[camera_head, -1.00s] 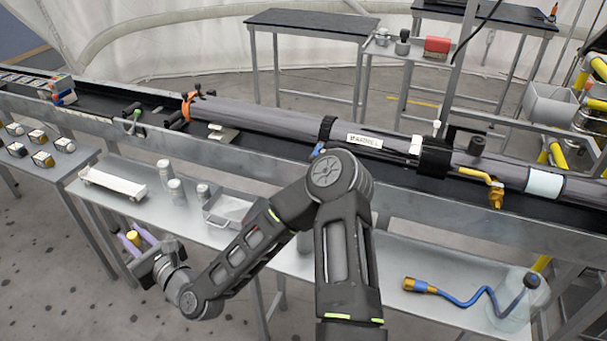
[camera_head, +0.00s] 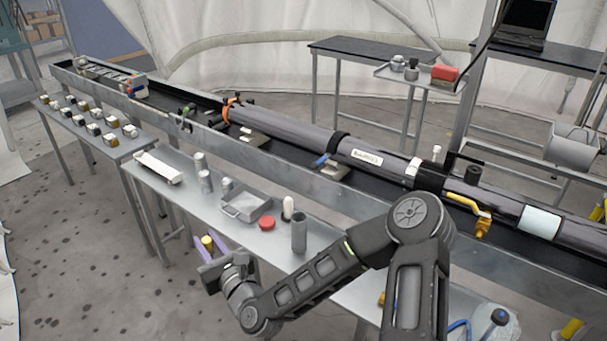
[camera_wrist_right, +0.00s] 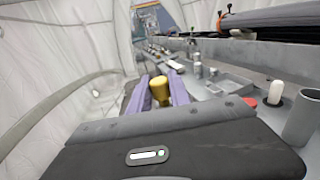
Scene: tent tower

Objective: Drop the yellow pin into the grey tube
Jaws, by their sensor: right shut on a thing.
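My right gripper (camera_head: 204,241) is shut on the yellow pin (camera_head: 208,242), off the front edge of the metal bench. In the right wrist view, the pin (camera_wrist_right: 160,90) sits between the two purple fingers (camera_wrist_right: 180,88). The grey tube (camera_head: 299,234) stands upright on the bench, to the right of my right gripper and behind my forearm. It also shows at the right edge of the wrist view (camera_wrist_right: 301,122). The pin is well apart from the tube. My left gripper is out of view.
A red cap (camera_head: 267,223) and a white-topped pin (camera_head: 288,208) are beside the tube. A grey tray (camera_head: 247,206), several metal cylinders (camera_head: 204,181) and a white holder (camera_head: 158,167) are farther left. A long black trough with a large dark tube (camera_head: 290,133) runs behind the bench.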

